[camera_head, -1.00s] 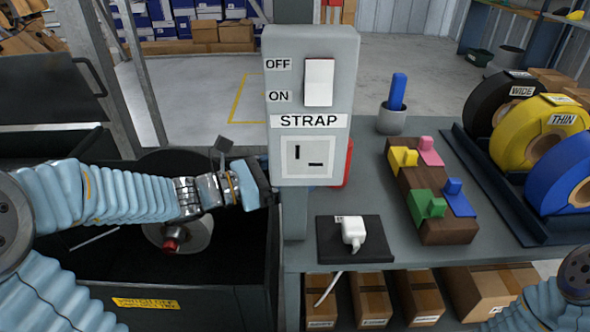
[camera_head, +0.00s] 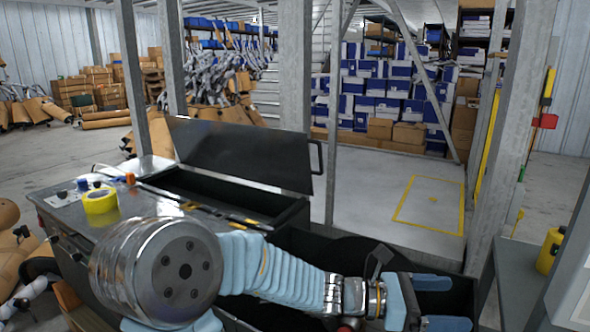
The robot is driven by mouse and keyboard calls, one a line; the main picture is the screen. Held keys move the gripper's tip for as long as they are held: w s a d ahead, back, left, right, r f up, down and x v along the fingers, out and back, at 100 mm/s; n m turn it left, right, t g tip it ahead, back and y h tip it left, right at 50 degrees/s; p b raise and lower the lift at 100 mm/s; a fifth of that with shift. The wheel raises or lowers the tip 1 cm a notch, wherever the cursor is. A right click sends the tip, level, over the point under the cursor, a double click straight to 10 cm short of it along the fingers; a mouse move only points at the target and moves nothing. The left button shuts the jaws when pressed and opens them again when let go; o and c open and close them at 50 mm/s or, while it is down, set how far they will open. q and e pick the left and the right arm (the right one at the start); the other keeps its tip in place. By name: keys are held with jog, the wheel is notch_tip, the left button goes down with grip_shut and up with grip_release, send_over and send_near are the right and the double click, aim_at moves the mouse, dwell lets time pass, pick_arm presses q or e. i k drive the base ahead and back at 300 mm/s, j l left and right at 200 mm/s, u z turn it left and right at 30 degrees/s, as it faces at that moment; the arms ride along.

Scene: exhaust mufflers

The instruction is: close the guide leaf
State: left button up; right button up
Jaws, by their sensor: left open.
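A dark flat panel (camera_head: 245,152), which I take for the guide leaf, stands raised and tilted along the back edge of an open black box. It has a handle at its right end. The open box (camera_head: 290,217) below it shows a dark inside. My left gripper (camera_head: 440,303) is open and empty, with two light blue fingers pointing right. It is at the lower right, over the dark bin, in front and to the right of the panel and well apart from it. My right gripper is out of view.
A steel bench top (camera_head: 75,205) at the left holds a yellow tape roll (camera_head: 100,203). Steel posts (camera_head: 505,140) stand to the right. Part of a grey table (camera_head: 515,258) with a yellow object (camera_head: 551,250) is at the right edge. Open floor lies behind.

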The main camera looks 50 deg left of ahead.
aim_at(280, 159)
jog(key=k+j, duration=0.5)
jog(key=j, duration=0.25)
jog(key=k+j, duration=0.25)
jog(key=j, duration=0.1)
